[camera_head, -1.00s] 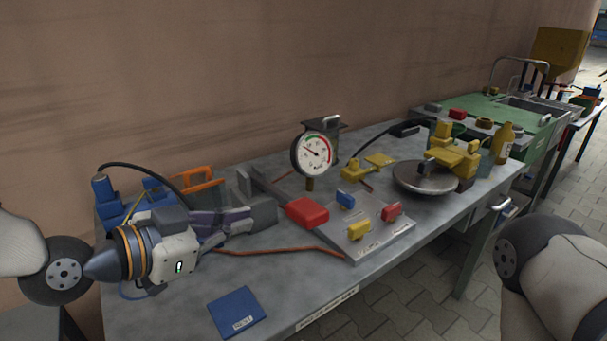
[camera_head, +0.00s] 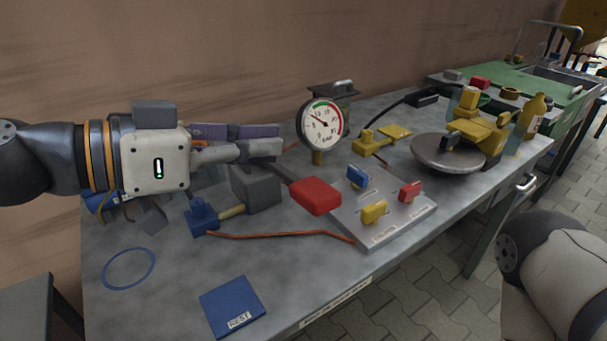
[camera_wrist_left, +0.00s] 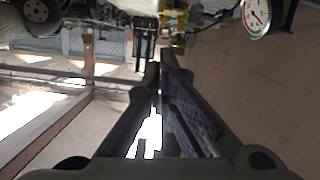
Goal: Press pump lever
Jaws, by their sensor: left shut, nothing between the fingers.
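The pump lever ends in a red grip (camera_head: 315,195). Its dark bar runs back from the grip towards the wall and passes behind a grey pump block (camera_head: 256,190). My left gripper (camera_head: 278,148) reaches in from the left, level, with its fingers shut and empty. In the picture its fingertips are above the pump block and up-left of the red grip, apart from the grip. The left wrist view shows the two fingers (camera_wrist_left: 160,72) closed together. A pressure gauge (camera_head: 321,124) stands behind the lever; its face also shows in the wrist view (camera_wrist_left: 257,14). My right gripper is out of view.
Right of the grip lies a grey plate (camera_head: 385,230) with blue, yellow and red valve knobs. A blue valve (camera_head: 202,218) with an orange hose is left of it. A blue REST pad (camera_head: 232,303) lies in front. A round metal disc (camera_head: 446,155) stands farther right.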

